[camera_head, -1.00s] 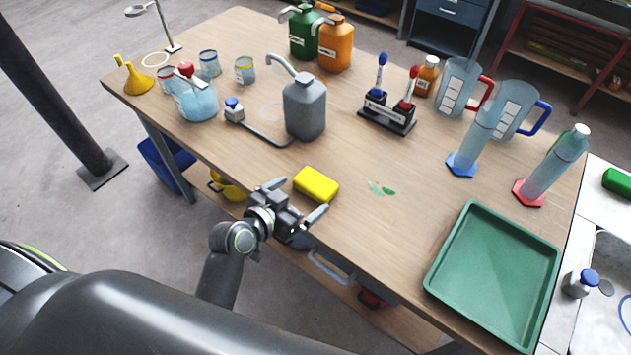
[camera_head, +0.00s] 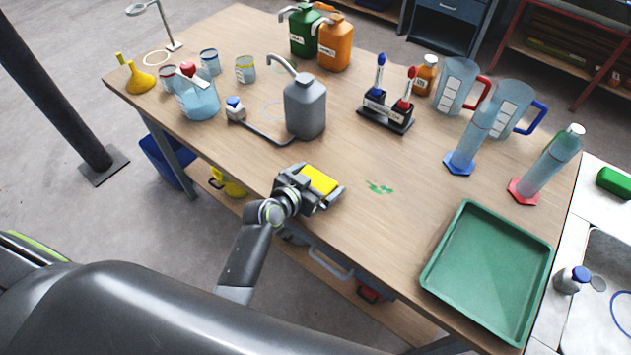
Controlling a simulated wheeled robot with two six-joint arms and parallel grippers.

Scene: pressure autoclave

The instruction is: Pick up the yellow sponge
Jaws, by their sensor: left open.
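The yellow sponge (camera_head: 319,179) lies on the wooden table near its front edge. My left gripper (camera_head: 317,184) is at the sponge, with one finger on its far left side and the other on its near right side. The jaws are open around the sponge, and part of it is hidden by the gripper. I cannot tell whether the fingers touch it. My right gripper is not in view.
A grey jerrycan (camera_head: 305,106) stands behind the sponge. A green smear (camera_head: 380,188) marks the tabletop right of the sponge.

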